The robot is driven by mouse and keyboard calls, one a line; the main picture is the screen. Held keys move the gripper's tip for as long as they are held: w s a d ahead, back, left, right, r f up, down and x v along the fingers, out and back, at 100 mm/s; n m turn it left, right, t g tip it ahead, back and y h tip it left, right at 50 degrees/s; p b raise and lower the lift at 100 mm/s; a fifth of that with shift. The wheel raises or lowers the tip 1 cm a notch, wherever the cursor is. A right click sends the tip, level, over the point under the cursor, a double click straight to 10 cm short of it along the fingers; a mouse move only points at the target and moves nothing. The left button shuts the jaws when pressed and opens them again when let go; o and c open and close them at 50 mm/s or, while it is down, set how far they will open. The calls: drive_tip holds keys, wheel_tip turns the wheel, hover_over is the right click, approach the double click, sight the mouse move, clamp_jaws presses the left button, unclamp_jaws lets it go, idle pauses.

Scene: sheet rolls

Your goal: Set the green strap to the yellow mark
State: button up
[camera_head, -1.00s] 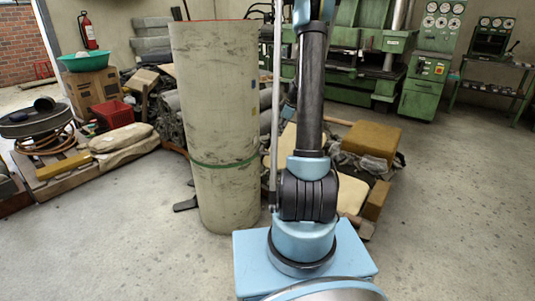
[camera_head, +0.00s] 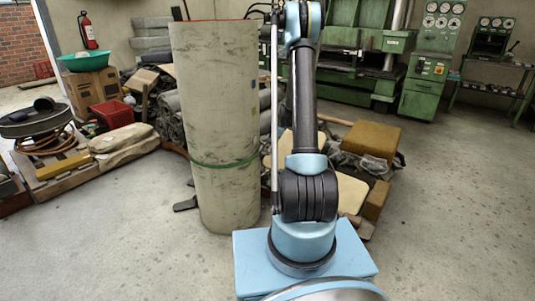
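The tall pale roll (camera_head: 212,105) stands upright on the floor left of my arm. The green strap (camera_head: 222,165) goes around it below mid-height and looks roughly level. A small yellow mark (camera_head: 254,112) shows near the roll's right edge, well above the strap. A small blue mark (camera_head: 253,86) sits above the yellow one. My arm (camera_head: 303,105) rises right of the roll, apart from the strap in the picture. Its far end runs up toward the top edge, and my gripper cannot be made out.
Wrapped bundles and a yellow-brown block (camera_head: 371,139) lie behind and right of my arm. A pallet (camera_head: 60,178) with sacks and a hose stands at left. Green machines (camera_head: 428,75) line the back. The floor at front left and right is clear.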

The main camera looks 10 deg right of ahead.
drive_tip(key=shift+x, duration=2.55)
drive_tip(key=shift+c, duration=0.6)
clamp_jaws()
